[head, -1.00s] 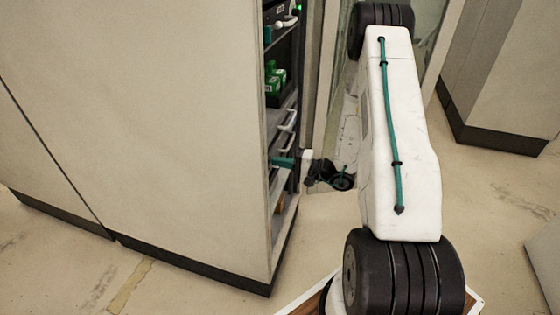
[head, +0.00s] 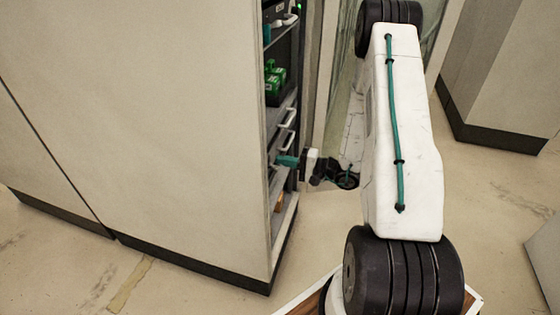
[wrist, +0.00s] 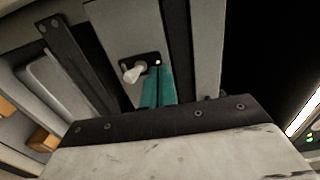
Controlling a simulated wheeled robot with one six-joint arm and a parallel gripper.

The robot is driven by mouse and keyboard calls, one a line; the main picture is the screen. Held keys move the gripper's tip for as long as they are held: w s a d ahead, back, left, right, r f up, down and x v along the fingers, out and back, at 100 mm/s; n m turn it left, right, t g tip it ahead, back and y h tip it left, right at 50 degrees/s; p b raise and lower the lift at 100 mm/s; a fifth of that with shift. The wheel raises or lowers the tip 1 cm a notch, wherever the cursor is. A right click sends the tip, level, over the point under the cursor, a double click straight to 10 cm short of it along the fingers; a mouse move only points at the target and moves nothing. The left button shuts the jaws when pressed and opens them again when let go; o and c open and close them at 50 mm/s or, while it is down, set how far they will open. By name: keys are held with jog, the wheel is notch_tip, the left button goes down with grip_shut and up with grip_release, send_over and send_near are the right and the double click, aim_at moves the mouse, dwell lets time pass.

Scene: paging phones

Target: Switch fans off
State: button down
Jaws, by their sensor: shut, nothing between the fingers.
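In the wrist view a pale toggle switch (wrist: 133,72) sticks out of a small dark plate on a grey panel (wrist: 120,30). A small white light (wrist: 158,62) shows on the plate, right of the lever. My gripper's teal fingers (wrist: 158,88) are shut and empty, just below and right of the lever. I cannot tell whether they touch the panel. In the head view my gripper (head: 287,161) is at the open side of the cabinet (head: 160,130). The switch cannot be made out there. No fans are visible.
Inside the cabinet are green blocks (head: 274,75) on a shelf and drawer handles (head: 290,118) above my gripper. An open door with a glassy panel stands behind my arm. Another cabinet (head: 505,70) stands at the right. The floor between is clear.

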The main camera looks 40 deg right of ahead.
jog(key=v, duration=0.6)
jog(key=shift+s+d, duration=0.1)
jog(key=shift+s, duration=0.05)
dwell(0.6)
